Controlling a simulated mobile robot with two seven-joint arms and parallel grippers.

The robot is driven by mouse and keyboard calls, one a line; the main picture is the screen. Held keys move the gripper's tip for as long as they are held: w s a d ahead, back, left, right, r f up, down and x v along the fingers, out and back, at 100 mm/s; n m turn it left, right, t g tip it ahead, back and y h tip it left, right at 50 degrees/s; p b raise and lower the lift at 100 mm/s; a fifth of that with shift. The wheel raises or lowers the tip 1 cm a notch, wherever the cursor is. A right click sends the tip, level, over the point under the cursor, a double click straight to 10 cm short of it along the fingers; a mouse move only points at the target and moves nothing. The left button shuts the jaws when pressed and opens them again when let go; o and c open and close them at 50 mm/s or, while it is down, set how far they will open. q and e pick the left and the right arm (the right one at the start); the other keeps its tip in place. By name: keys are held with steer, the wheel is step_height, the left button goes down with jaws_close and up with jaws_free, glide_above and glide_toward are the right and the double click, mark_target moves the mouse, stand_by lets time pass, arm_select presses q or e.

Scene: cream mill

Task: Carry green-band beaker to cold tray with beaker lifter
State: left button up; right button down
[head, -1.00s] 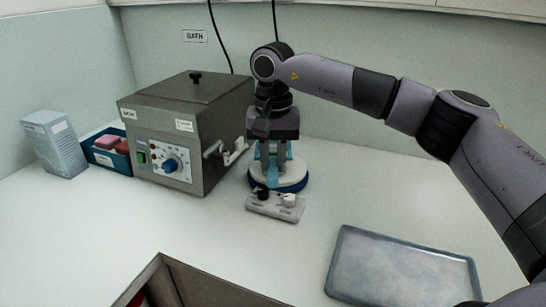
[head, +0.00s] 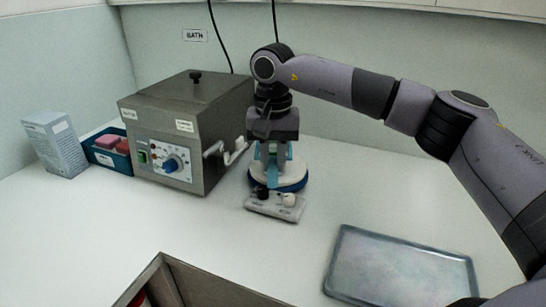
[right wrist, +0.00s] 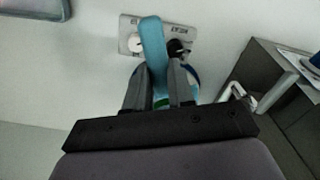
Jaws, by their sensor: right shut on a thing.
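My right gripper (head: 273,158) points down over the round white plate with the blue rim (head: 292,183). Its fingers are shut on a light blue piece, which looks like the beaker lifter (right wrist: 152,45). Light blue parts of the lifter also show beside the fingers in the head view (head: 289,152). A small green patch (right wrist: 161,103) shows between the fingers in the right wrist view. It may be the beaker's green band; the rest of the beaker is hidden. The flat grey tray (head: 400,265), likely the cold tray, lies empty at the front right. My left gripper is out of view.
A grey panel with a black and a white knob (head: 274,207) sits before the round plate. The steel bath box (head: 190,125), with a side handle, stands close left. A blue bin (head: 106,150) and a carton (head: 56,145) stand farther left. The counter between plate and tray is clear.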

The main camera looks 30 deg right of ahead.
steer(key=shift+r+p, duration=0.75)
steer(key=shift+r, duration=0.2)
stand_by(0.7)
steer(key=shift+r+p, duration=1)
steer(key=shift+r, duration=2.7)
steer(key=shift+s+f, duration=0.1)
